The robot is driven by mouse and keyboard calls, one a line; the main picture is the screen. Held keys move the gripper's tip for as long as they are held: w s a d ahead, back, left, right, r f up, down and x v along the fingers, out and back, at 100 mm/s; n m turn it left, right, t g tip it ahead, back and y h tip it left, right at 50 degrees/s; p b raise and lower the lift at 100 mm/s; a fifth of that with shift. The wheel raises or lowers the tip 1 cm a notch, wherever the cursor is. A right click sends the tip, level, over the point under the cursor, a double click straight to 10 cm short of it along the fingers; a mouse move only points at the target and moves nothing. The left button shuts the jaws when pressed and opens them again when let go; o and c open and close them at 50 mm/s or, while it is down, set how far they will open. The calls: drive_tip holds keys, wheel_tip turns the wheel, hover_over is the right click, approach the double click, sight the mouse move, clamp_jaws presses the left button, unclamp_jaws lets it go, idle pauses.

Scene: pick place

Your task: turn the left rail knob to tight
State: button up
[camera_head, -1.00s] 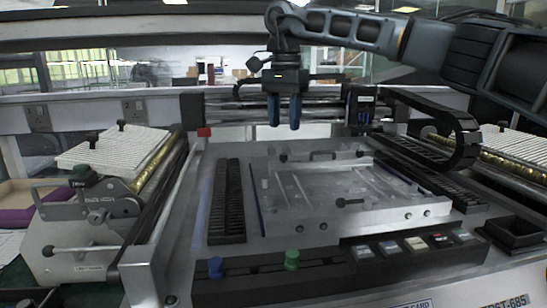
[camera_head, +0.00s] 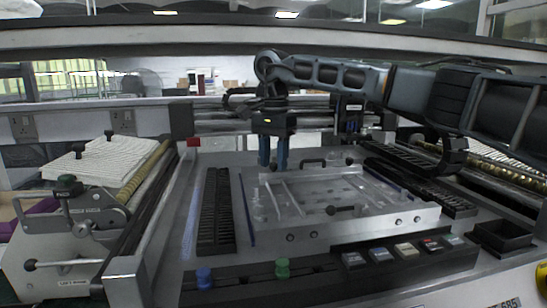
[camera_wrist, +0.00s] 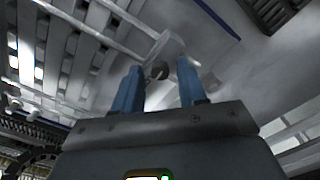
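My gripper (camera_head: 273,164) points down above the left back part of the clear plate fixture (camera_head: 385,222). Its two blue fingers are apart with nothing held between them. In the wrist view my gripper (camera_wrist: 160,66) shows a small round dark-centred knob (camera_wrist: 159,71) on a pale mount, lying between the fingertips in the picture. It appears to be a rail knob; I cannot tell whether it is the left one or how tight it is. The fingers do not visibly touch it. In the head view this knob is hard to make out near the fingertips.
A black handle (camera_head: 313,162) and a black-ended lever (camera_head: 340,210) are on the fixture. A black slotted rack (camera_head: 215,213) lies left of the fixture, and a roller unit (camera_head: 75,240) stands further left.

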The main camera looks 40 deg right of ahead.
clamp_jaws()
drive_tip(key=shift+r+m, duration=0.1)
drive_tip(key=shift+m, duration=0.2)
drive_tip(key=m+p, duration=0.2)
drive_tip(key=m, duration=0.1)
drive_tip(key=shift+r+m, duration=0.1)
drive_tip(key=shift+m, duration=0.2)
drive_tip(key=m+p, duration=0.2)
drive_tip(key=m, duration=0.4)
drive_tip(key=m+p, duration=0.1)
drive_tip(key=m, duration=0.5)
drive_tip(key=shift+m+p, duration=0.3)
drive_tip(key=shift+p, duration=0.05)
drive_tip(key=m, duration=0.3)
drive_tip(key=shift+m, duration=0.3)
drive_tip(key=shift+m+p, duration=0.4)
drive_tip(key=shift+m, duration=1.2)
